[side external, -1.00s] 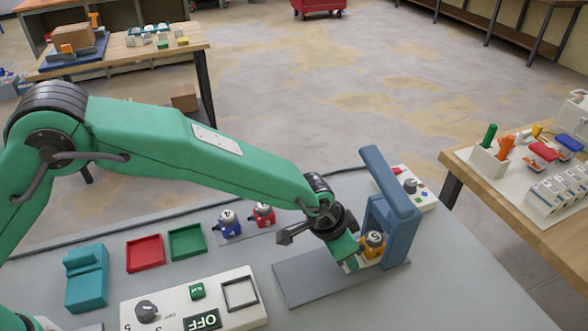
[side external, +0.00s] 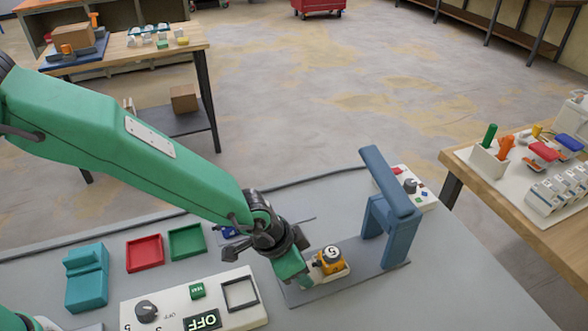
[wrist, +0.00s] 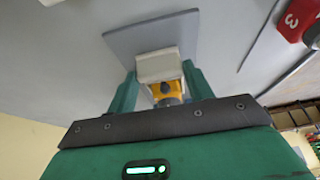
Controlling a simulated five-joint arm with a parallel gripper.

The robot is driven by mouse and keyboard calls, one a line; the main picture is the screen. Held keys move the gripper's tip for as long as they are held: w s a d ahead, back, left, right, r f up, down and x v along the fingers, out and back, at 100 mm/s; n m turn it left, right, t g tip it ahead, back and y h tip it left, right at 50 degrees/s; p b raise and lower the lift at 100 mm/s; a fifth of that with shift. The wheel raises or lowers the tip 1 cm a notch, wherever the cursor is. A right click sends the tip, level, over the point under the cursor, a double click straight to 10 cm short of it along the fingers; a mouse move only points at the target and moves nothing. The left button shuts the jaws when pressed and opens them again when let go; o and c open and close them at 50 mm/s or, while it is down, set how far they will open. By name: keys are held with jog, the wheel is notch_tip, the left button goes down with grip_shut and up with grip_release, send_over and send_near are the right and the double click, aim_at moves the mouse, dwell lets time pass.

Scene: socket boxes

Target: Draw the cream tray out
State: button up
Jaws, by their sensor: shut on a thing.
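The cream tray (side external: 336,277) sits on the grey base plate (side external: 350,268), with a yellow block with a white top marked 5 (side external: 329,260) standing on it. The tray is in front of the blue stand (side external: 378,225) and clear of its opening. My gripper (side external: 298,279) is at the tray's left end and is shut on it. In the wrist view my two green fingers (wrist: 162,90) lie on either side of the tray's cream end (wrist: 158,66). The yellow block (wrist: 168,91) shows beyond it.
A control panel (side external: 180,303) with a knob and an OFF sign lies close in front of my gripper. Red (side external: 145,252) and green (side external: 187,241) trays and a teal block (side external: 87,279) are to the left.

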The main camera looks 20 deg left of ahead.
jog(key=shift+s+a, duration=0.1)
jog(key=shift+a, duration=0.2)
jog(key=o, duration=1.4)
jog(key=shift+d, duration=0.1)
jog(key=shift+r, duration=0.1)
jog(key=shift+v, duration=3.8)
